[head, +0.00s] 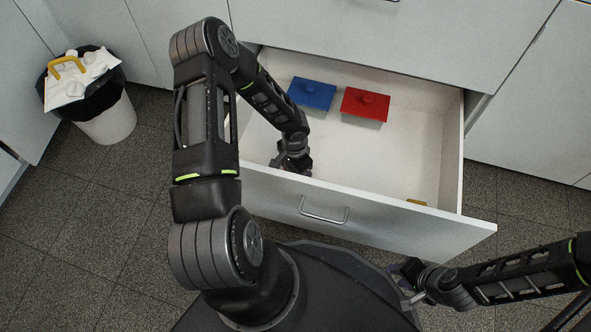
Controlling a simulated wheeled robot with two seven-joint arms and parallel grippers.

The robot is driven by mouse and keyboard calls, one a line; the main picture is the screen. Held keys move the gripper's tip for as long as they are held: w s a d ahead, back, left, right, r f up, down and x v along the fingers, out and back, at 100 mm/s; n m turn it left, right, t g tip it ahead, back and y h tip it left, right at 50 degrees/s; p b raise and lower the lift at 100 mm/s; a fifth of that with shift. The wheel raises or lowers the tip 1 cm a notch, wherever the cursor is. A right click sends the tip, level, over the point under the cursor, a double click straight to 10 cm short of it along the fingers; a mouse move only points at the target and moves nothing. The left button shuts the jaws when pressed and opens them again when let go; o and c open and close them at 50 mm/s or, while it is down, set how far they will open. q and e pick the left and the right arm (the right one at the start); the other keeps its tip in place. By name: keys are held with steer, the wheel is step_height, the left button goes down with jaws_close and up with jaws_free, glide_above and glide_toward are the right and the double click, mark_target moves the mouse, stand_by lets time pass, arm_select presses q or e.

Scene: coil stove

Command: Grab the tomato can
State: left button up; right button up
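I see no tomato can in the head view. My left gripper (291,165) is inside the open drawer (355,211), near its left front corner. Its fingers are dark and partly hidden, so I cannot tell whether they are open or shut. My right gripper (404,284) is outside the drawer, in front of it and low, beside my base. Its fingers look apart, with nothing clear between them.
In the drawer lie a blue block (312,92) and a red block (365,106), each with a knob. A yellow item (416,202) is partly hidden at the front right. A lined bin (106,122) stands at left, holding a white item (82,78).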

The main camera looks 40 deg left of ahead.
arm_select(q)
steer(key=shift+c, duration=0.3)
jaws_close()
stand_by(0.8)
steer(key=shift+r, duration=0.1)
step_height(320, 180, up, 10)
steer(key=p, duration=0.4)
stand_by(0.5)
